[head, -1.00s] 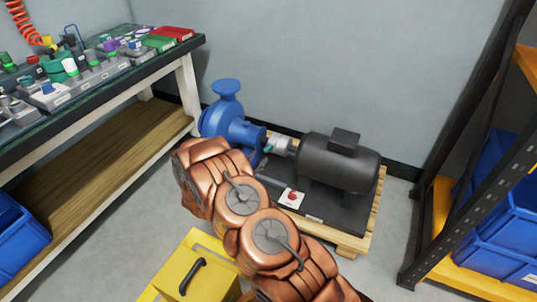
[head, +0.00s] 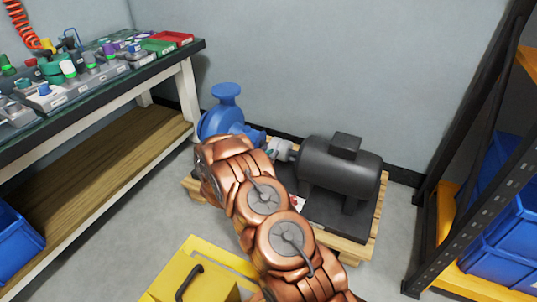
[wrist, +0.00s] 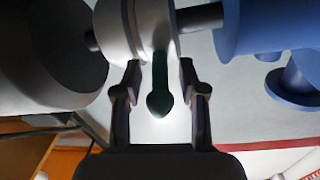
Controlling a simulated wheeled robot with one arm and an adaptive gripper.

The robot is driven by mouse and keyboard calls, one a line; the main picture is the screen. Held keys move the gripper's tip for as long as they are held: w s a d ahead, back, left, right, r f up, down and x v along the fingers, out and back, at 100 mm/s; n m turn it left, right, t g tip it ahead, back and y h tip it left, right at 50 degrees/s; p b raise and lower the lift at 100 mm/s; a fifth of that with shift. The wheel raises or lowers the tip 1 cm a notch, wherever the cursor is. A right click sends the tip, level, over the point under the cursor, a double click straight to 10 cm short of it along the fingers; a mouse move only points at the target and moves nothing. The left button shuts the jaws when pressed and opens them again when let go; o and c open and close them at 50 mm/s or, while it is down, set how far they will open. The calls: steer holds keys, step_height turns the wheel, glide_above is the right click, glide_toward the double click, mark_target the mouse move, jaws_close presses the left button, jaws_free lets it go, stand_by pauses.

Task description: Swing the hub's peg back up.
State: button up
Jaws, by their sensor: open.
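The silver hub (wrist: 132,25) sits on the shaft between the blue pump (wrist: 265,28) and the dark motor (wrist: 45,50). In the wrist view its dark green peg (wrist: 158,98) sticks out from the hub toward my palm and ends in a rounded knob. My gripper (wrist: 159,68) is open, one finger on each side of the peg, with a gap visible on both sides. In the head view the hub (head: 281,149) shows just past my arm. My gripper is hidden there behind my arm.
The blue pump (head: 226,112) and black motor (head: 338,165) stand on a wooden pallet (head: 352,247). A workbench (head: 185,56) with small parts is at left, a rack (head: 425,235) with blue bins at right. A yellow box (head: 218,285) is in front.

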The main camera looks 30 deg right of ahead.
jaws_close()
stand_by(0.3)
stand_by(0.3)
